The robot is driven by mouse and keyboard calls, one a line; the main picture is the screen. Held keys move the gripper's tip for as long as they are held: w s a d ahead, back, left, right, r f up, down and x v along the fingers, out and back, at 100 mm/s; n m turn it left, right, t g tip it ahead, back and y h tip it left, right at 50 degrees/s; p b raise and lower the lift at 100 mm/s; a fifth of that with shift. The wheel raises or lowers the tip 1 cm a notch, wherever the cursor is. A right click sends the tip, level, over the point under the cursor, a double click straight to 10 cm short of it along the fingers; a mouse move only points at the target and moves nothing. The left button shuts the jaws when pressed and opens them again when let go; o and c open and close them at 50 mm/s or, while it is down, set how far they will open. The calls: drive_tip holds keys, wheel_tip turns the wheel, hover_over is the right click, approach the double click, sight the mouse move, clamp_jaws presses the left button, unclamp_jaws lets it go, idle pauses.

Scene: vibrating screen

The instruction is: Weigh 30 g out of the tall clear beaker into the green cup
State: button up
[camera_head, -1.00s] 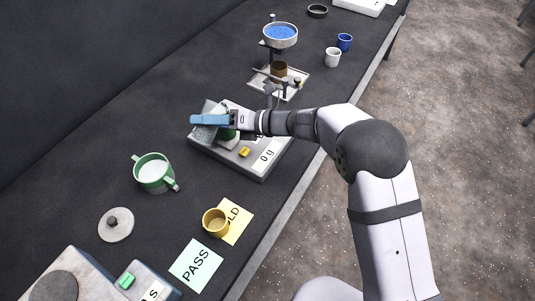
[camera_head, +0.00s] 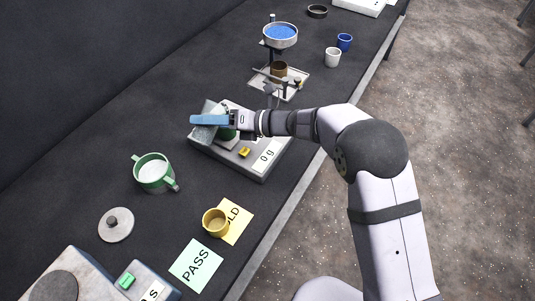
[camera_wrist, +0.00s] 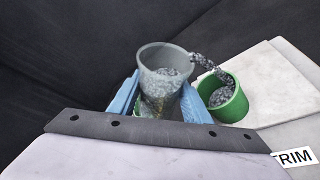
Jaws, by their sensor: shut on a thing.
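My gripper (camera_head: 210,120) is shut on the tall clear beaker (camera_wrist: 163,58), whose sides lie between the blue fingertips (camera_wrist: 158,98). The beaker is tilted and holds grey granules. In the wrist view a stream of granules (camera_wrist: 207,62) runs from its rim to the green cup (camera_wrist: 238,108). The green cup has grey granules inside and stands on the scale (camera_head: 258,172). In the head view the cup is partly hidden by my gripper and the beaker. The scale display (camera_head: 266,155) seems to read 0 g.
A two-handled green pot (camera_head: 153,172) with white contents stands left of the scale, with a round lid (camera_head: 116,225) nearer. A yellow cup (camera_head: 215,222) stands by the yellow card and the PASS card (camera_head: 196,264). A sieve stand with blue material (camera_head: 280,36) is behind the scale.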

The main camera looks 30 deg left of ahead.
idle(0.9)
drive_tip(key=shift+f+b, duration=0.1)
drive_tip(key=shift+b, duration=0.55)
drive_tip(key=n+b, duration=0.1)
drive_tip(key=r+n+t+b, duration=0.1)
drive_tip(key=shift+w+r+n+h, duration=0.1)
drive_tip(key=shift+w+n+h, duration=0.1)
drive_tip(key=shift+n+h, duration=0.1)
drive_tip(key=b, duration=0.1)
drive_tip(key=n+t+b, duration=0.1)
drive_tip(key=shift+s+a+b, duration=0.2)
drive_tip(key=shift+s+b, duration=0.1)
drive_tip(key=shift+s, duration=0.05)
drive_tip(key=shift+s+r+n+t+b, duration=0.25)
drive_tip(key=shift+n+t+b, duration=0.2)
drive_tip(key=shift+b, duration=0.35)
drive_tip(key=n+b, duration=0.1)
drive_tip(key=r+n+t+b, duration=0.1)
drive_tip(key=b, duration=0.1)
drive_tip(key=shift+s+d, duration=0.1)
drive_tip(key=shift+s, duration=0.25)
drive_tip(key=shift+d+r, duration=0.1)
drive_tip(key=shift+r, duration=0.3)
drive_tip(key=shift+p, duration=0.3)
